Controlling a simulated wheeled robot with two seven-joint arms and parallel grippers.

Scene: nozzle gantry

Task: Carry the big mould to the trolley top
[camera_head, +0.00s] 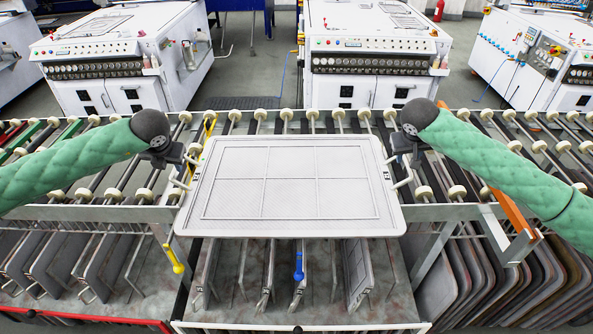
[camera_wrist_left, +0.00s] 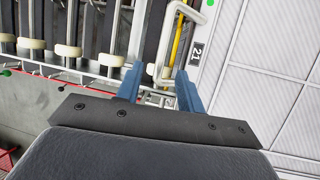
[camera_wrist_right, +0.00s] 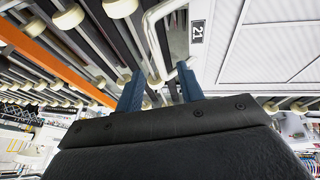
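The big mould (camera_head: 292,230) is a light grey rectangular plate with a panelled face and a white handle on each short side. It lies flat over the roller bed, its near edge overhanging the front rail. My left gripper (camera_head: 180,160) is at its left handle (camera_wrist_left: 171,35), fingers apart, the handle's bend between or just beyond the tips. My right gripper (camera_head: 398,152) is at the right handle (camera_wrist_right: 148,28), fingers apart around or just behind it. Neither gripper visibly clamps. Which surface is the trolley top I cannot tell.
The roller bed (camera_head: 110,213) runs across the view. Below it, several plates (camera_head: 500,265) stand upright in racks. An orange bar (camera_head: 512,212) is at the right, a yellow-handled rod (camera_head: 173,258) at the left. White machines (camera_head: 375,50) stand behind, across open floor.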

